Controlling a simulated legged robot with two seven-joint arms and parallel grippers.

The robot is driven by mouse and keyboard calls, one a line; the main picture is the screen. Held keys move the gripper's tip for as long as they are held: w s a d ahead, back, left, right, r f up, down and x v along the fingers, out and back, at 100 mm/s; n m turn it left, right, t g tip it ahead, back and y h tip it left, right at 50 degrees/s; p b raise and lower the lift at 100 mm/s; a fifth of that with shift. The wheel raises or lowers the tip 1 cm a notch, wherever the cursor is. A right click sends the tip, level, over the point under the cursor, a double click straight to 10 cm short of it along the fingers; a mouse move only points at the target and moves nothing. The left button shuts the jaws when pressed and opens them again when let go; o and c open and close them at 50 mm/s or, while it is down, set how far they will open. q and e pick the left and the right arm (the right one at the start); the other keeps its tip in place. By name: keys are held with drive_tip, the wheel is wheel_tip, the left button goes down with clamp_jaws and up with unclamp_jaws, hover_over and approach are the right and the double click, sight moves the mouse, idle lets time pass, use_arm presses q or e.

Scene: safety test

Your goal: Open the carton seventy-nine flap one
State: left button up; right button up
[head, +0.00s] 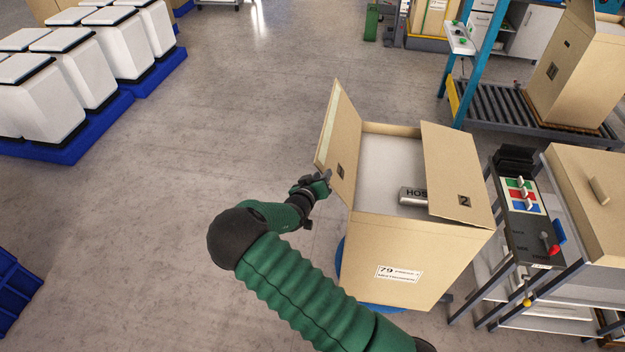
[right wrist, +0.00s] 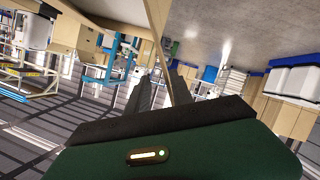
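The carton (head: 406,255) labelled 79 stands upright with its top open. Its left flap (head: 338,140) is raised steeply and leans outward, with a small dark label too small to read. Its right flap (head: 455,175), marked 2, slopes over the right part of the opening. My right gripper (head: 322,184) is at the outer lower side of the left flap. In the right wrist view, the fingers of this gripper (right wrist: 163,92) are apart, with the flap's edge (right wrist: 159,35) running down between them. Whether they touch it is unclear. My left gripper is out of view.
A metal piece (head: 413,196) with partly hidden lettering shows at the opening. A control panel (head: 530,215) and another carton (head: 595,200) stand close on the right. A roller conveyor (head: 505,105) is behind. Blue pallets (head: 85,130) with white bins are far left; floor between is clear.

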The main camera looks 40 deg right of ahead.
use_arm(q)
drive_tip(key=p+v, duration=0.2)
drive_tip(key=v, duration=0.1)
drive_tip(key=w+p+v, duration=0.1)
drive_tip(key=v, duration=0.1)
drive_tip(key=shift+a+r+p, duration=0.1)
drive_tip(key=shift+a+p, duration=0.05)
drive_tip(key=shift+p, duration=0.25)
use_arm(e)
drive_tip(key=v, duration=1)
drive_tip(key=shift+w+f, duration=0.1)
drive_tip(key=shift+f, duration=0.1)
